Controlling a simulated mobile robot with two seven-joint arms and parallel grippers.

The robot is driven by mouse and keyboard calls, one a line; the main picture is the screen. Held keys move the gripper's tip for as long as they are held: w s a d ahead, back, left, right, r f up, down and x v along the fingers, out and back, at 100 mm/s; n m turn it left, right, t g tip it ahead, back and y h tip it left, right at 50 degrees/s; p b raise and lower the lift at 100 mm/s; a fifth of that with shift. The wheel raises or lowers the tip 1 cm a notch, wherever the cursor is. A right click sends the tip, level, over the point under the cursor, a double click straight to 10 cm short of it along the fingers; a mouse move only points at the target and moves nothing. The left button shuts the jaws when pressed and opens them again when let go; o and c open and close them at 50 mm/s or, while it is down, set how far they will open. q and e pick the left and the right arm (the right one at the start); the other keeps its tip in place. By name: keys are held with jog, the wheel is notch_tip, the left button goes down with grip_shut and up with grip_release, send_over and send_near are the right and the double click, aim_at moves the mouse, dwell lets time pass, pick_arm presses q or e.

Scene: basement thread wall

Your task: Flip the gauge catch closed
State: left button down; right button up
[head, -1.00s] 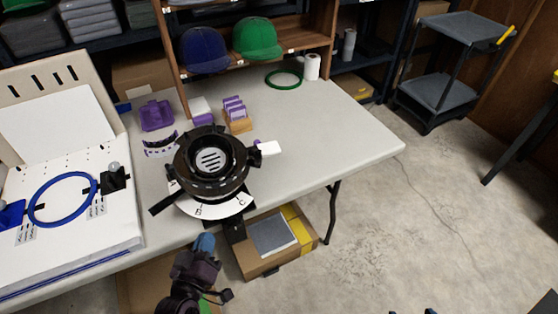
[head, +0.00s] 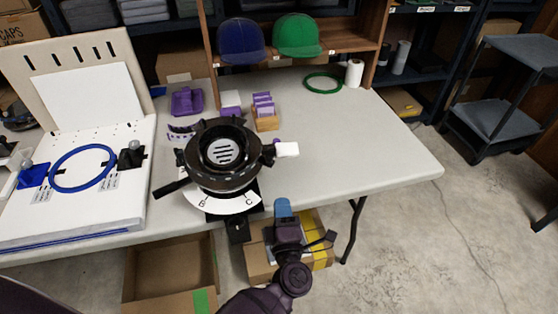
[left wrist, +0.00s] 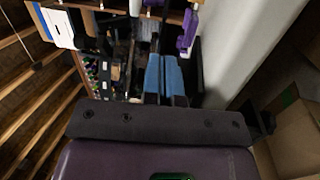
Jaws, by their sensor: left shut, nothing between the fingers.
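A round black device (head: 222,158) with a slotted centre stands on the table, over a white lettered dial plate (head: 222,204). A black lever (head: 171,188) sticks out at its left, and a short arm with a white tab (head: 287,149) at its right. I cannot tell for sure which part is the gauge catch. My left gripper (head: 283,208) is shut and empty, its blue fingertips at the table's front edge, right of and nearer than the device, apart from the white tab. The blue fingertips (left wrist: 164,76) lie together in the left wrist view. My right gripper is not in view.
A white board with a blue hoop (head: 83,168) stands at left. Behind the device are a purple holder (head: 187,101), a wooden card block (head: 265,121) and a green ring (head: 323,82). Open cardboard boxes (head: 171,272) sit below the front edge. The table's right part is clear.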

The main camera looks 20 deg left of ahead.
pick_arm(q)
jog(key=shift+w+d+f+n+g+y, duration=0.2)
jog(key=shift+n+g+y, duration=0.1)
jog(key=shift+n, duration=0.15)
jog(key=shift+w+d+f+n+g+y, duration=0.1)
jog(key=shift+f+n+g+y, duration=0.15)
jog(key=shift+n, duration=0.2)
jog(key=shift+r, duration=0.15)
jog(key=b+x, duration=0.1)
jog(key=x, duration=1.2)
jog(key=shift+w+a, duration=0.3)
jog(key=shift+w, duration=0.15)
jog(key=shift+r, duration=0.1)
jog(key=shift+d, duration=0.1)
